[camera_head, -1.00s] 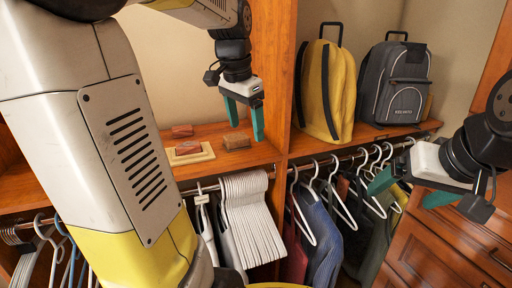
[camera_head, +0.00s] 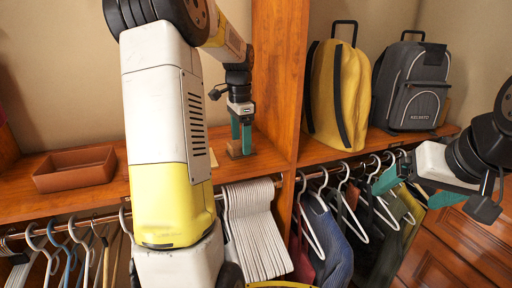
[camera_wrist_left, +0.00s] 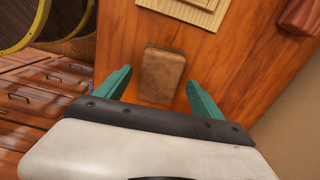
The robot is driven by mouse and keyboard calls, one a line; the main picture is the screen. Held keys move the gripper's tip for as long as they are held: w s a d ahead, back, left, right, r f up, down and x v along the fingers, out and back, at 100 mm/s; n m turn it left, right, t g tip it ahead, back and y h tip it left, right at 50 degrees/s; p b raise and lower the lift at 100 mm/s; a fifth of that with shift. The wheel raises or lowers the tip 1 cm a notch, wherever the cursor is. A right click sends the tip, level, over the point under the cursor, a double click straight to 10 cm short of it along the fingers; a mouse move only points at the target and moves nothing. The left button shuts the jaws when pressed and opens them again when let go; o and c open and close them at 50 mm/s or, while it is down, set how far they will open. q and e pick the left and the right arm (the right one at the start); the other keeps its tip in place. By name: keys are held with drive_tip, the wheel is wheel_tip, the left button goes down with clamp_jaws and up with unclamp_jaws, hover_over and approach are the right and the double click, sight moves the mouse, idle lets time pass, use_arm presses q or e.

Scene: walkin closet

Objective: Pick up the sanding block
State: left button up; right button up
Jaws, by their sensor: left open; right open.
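A brown, rough-faced block, which looks like the sanding block (camera_wrist_left: 162,74), lies on the wooden shelf in the left wrist view. My left gripper (camera_head: 241,150) is open, pointing down at the shelf. In the left wrist view its teal fingers stand on either side of the block, with a gap showing at each side. In the head view the fingers and arm hide most of the block. My right gripper (camera_head: 412,190) is open and empty at the right, in front of the hanging clothes.
A reddish-brown tray (camera_head: 75,171) sits on the shelf's left. An upright wooden divider (camera_head: 279,75) stands just right of my left gripper. A yellow backpack (camera_head: 325,95) and grey backpack (camera_head: 412,90) stand beyond.

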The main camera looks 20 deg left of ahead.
use_arm(q)
drive_tip(key=shift+f, duration=0.65)
drive_tip(key=c, duration=1.5)
drive_tip(key=shift+r, duration=0.15)
drive_tip(key=shift+r, duration=0.55)
wheel_tip(320, 180, up, 2)
drive_tip(key=shift+r, duration=0.15)
drive_tip(key=s, duration=0.5)
drive_tip(key=s+a+r, duration=0.1)
drive_tip(key=s, duration=0.4)
drive_tip(key=s+a, duration=0.1)
drive_tip(key=s, duration=0.5)
drive_tip(key=shift+r, duration=0.2)
